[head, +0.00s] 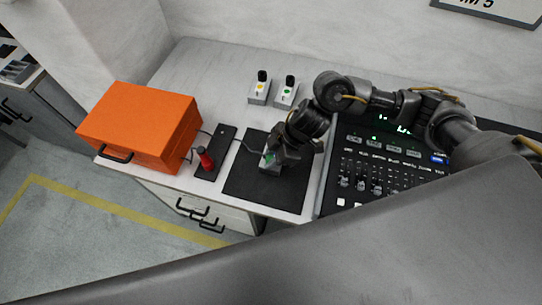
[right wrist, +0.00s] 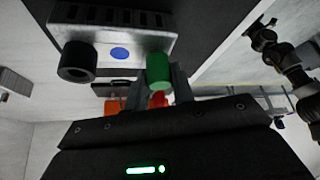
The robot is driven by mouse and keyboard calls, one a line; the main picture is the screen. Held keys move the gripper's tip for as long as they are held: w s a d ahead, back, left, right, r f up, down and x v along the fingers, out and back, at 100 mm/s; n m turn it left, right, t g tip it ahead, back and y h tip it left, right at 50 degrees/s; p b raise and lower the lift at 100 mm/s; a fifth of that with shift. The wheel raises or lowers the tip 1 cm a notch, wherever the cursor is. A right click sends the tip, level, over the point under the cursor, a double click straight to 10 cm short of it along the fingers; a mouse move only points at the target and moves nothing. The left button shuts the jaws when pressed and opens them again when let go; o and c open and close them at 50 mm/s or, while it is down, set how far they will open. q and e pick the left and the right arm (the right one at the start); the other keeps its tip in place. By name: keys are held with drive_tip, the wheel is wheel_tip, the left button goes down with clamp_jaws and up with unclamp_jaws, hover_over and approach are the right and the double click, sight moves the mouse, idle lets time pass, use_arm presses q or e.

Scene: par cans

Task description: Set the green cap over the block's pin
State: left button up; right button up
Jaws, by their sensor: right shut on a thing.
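My right gripper (right wrist: 160,88) is shut on the green cap (right wrist: 158,70), a short cylinder held between its fingertips. In the right wrist view a grey slotted block (right wrist: 150,42) with a blue dot shows close beyond the cap. A black hollow-ended cylinder (right wrist: 77,62) stands out from the block, left of the cap and apart from it. No bare pin can be made out. In the head view the right gripper (head: 272,160) is low over the black mat (head: 245,185), and a bit of green shows at its fingers. My left gripper is not in view.
An orange case (head: 145,125) and a black strip (head: 222,150) with a red cap (head: 206,160) are left of the mat. Two small grey boxes (head: 259,93) (head: 286,97) with black knobs stand behind. A control console (head: 375,170) is at the right.

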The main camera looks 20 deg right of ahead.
drive_tip(key=shift+f, duration=0.3)
drive_tip(key=o, duration=1)
drive_tip(key=shift+o, duration=0.2)
drive_tip(key=v, duration=1)
drive_tip(key=shift+d+r, duration=0.15)
drive_tip(key=shift+r, duration=0.25)
